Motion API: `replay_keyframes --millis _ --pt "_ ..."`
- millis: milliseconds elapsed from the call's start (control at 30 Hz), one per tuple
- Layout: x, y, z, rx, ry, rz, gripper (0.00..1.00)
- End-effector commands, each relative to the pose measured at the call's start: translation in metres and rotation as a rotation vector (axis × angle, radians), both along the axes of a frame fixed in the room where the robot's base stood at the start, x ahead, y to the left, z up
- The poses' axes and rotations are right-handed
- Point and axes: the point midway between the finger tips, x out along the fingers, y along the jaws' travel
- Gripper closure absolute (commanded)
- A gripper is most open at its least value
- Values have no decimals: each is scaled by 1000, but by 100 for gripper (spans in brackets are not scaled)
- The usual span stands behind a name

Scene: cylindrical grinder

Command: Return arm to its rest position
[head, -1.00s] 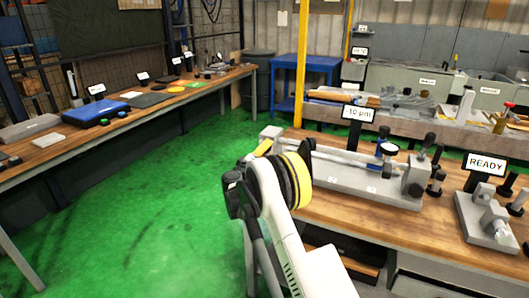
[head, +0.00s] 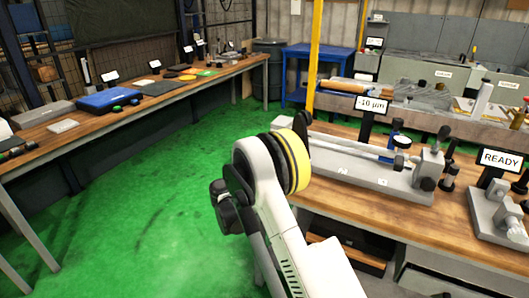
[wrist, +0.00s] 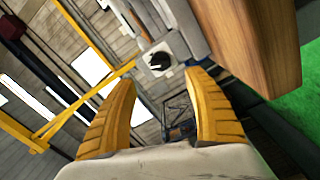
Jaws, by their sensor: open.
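My gripper shows in the wrist view (wrist: 165,105), with its two yellow fingers spread apart and nothing between them. In the head view my white arm link with a yellow and black joint stands in the foreground, left of the wooden bench (head: 330,210), and hides part of the bench's left end. The gripper's fingers cannot be seen in the head view. The wrist view looks up at a tilt towards the roof, a yellow post (wrist: 85,105) and a wooden edge (wrist: 250,40) at the upper right.
On the bench sit a grey fixture (head: 370,175) with a dial gauge (head: 402,142), a display reading about -10 µm (head: 370,104), and a READY sign (head: 500,159) behind a smaller fixture (head: 492,212). A long side table (head: 150,103) runs at left. Green floor (head: 140,200) between is clear.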

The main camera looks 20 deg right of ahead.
Motion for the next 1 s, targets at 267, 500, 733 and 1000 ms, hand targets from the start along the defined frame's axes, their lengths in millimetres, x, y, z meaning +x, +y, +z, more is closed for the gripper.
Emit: replay_keyframes --millis 267,500,733,1000 --pt "0 0 0 0 0 0 39" --pt "-4 -1 9 29 8 -2 39" --pt "-47 -3 60 237 70 0 39" --pt "-144 18 102 552 154 26 39"
